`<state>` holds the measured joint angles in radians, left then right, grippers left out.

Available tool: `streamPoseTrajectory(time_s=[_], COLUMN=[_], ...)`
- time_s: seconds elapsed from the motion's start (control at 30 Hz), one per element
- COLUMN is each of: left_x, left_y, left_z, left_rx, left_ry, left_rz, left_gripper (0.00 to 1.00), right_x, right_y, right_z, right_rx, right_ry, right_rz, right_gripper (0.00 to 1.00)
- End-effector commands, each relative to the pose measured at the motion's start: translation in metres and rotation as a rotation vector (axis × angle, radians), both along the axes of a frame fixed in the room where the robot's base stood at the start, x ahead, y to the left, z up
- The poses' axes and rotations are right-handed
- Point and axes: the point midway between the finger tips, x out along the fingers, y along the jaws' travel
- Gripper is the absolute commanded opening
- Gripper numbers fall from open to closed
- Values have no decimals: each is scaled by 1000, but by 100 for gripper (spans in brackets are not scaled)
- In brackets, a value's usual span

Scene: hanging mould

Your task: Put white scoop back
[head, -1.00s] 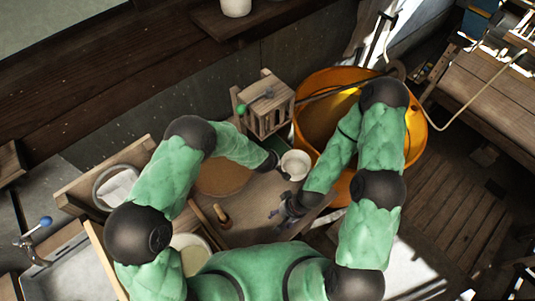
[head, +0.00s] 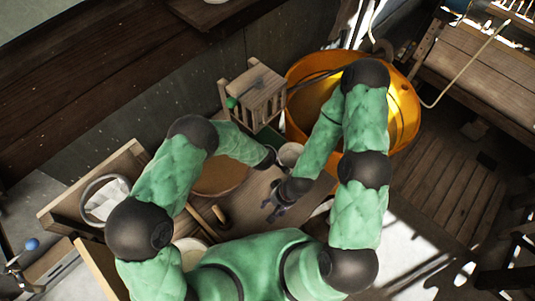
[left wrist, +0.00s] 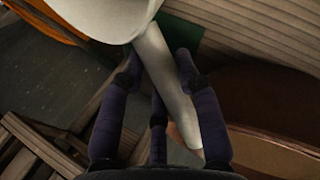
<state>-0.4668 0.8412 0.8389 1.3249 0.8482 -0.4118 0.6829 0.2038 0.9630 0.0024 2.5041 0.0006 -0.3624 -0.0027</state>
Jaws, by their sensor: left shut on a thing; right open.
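The white scoop (head: 290,153) is in my left gripper (head: 270,160), above the worktable's far edge near the small wooden rack. In the left wrist view the scoop's bowl (left wrist: 105,12) is at the top and its long handle (left wrist: 168,85) runs down between the fingers of my left gripper (left wrist: 158,68). The fingers are shut on the handle. My right gripper (head: 273,207) is open and empty over the worktable, nearer my body than the scoop. My right forearm is close beside the scoop.
A small wooden rack (head: 258,92) stands behind the scoop. A large orange tub (head: 405,110) stands at the right. A round brown basin (head: 220,178) and wooden-handled tools (head: 196,216) are on the worktable (head: 240,208). A slatted wooden floor (head: 440,200) lies further right.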

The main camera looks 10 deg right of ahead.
Motion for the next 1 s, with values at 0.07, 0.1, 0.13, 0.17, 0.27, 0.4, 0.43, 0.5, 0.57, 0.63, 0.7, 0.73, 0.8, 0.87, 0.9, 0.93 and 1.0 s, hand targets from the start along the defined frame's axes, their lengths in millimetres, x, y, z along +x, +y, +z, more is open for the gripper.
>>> streamPoseTrajectory(time_s=[0.07,0.1,0.13,0.17,0.27,0.4,0.43,0.5,0.57,0.63,0.7,0.73,0.8,0.87,0.9,0.93,1.0], left_x=[1,1,0,0,0,0,0,0,0,0,0,-1,-5,-10,-12,-15,-20], left_y=[1,1,1,1,1,1,1,1,1,1,1,1,3,5,6,7,9], left_z=[-4,-5,-4,-4,-4,-3,-3,-3,-2,0,5,8,14,22,27,31,41], left_rx=[0,-1,0,0,0,0,0,0,0,0,0,-1,0,0,-1,-1,-1], left_ry=[0,-1,0,0,0,0,0,0,0,0,0,-1,-1,-1,-2,-1,-1], left_rz=[2,2,1,1,1,1,1,1,1,1,1,1,0,0,1,1,2], left_gripper=[0,0,39,47,57,57,57,57,57,57,57,57,57,57,57,57,57], right_x=[0,0,0,0,0,0,0,0,0,0,0,0,0,0,0,0,0], right_y=[0,0,0,0,0,0,0,0,0,0,0,0,0,0,0,0,0], right_z=[-4,-5,-4,-4,-4,-3,-3,-3,-2,0,5,3,3,3,3,3,3], right_rx=[0,0,0,0,0,0,0,0,0,0,0,0,0,0,0,0,0], right_ry=[0,0,-1,-1,-1,0,0,0,0,0,0,0,-1,0,0,0,0], right_rz=[1,1,2,2,2,1,1,1,1,1,1,1,1,1,1,1,1], right_gripper=[59,59,59,59,59,59,59,59,59,59,59,59,59,59,59,59,59])
